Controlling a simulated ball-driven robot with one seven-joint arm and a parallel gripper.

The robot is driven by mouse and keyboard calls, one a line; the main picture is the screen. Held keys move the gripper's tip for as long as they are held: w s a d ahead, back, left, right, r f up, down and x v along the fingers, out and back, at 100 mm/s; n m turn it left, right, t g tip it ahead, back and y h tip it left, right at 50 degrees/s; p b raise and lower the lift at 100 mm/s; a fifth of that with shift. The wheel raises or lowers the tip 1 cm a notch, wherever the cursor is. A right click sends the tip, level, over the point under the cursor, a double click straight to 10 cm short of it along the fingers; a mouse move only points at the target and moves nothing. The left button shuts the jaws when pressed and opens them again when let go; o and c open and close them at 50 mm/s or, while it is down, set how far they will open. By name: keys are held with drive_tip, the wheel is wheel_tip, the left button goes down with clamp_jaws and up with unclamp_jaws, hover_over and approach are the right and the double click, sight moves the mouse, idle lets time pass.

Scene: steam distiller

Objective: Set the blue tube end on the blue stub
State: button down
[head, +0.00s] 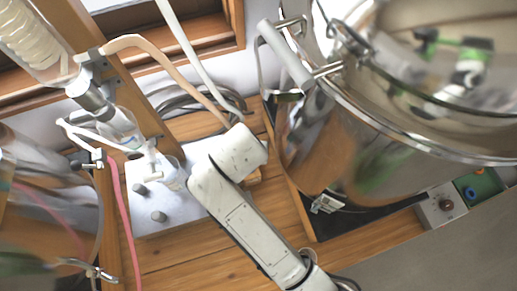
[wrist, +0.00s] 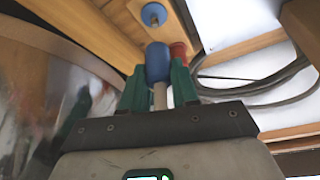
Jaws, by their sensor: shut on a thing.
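The blue tube end (wrist: 157,62) shows in the wrist view as a rounded blue sleeve on a pale tube. My gripper (wrist: 158,80) has its green fingers shut on it, one on each side. The blue stub (wrist: 153,14) stands beyond, near the top of the view, on a wooden part. It is a blue disc with a grey centre. A gap of bare wood shows between the tube end and the stub. In the head view my arm covers the gripper, and I cannot make out the tube end or the stub.
A red piece (wrist: 178,51) stands close to the right finger. Grey cables (wrist: 255,85) lie to the right. A shiny curved vessel (wrist: 45,85) is on the left; a big steel vessel (head: 400,125) fills the upper right in the head view. Glassware (head: 115,125) stands left.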

drive_tip(key=shift+f+b, duration=1.95)
drive_tip(key=shift+b, duration=0.1)
drive_tip(key=shift+p, duration=0.35)
drive_tip(key=shift+f, duration=0.2)
drive_tip(key=shift+f+b, duration=0.35)
drive_tip(key=shift+f, duration=0.25)
drive_tip(key=shift+f, duration=0.15)
drive_tip(key=shift+f, duration=0.3)
drive_tip(key=c, duration=0.8)
unclamp_jaws()
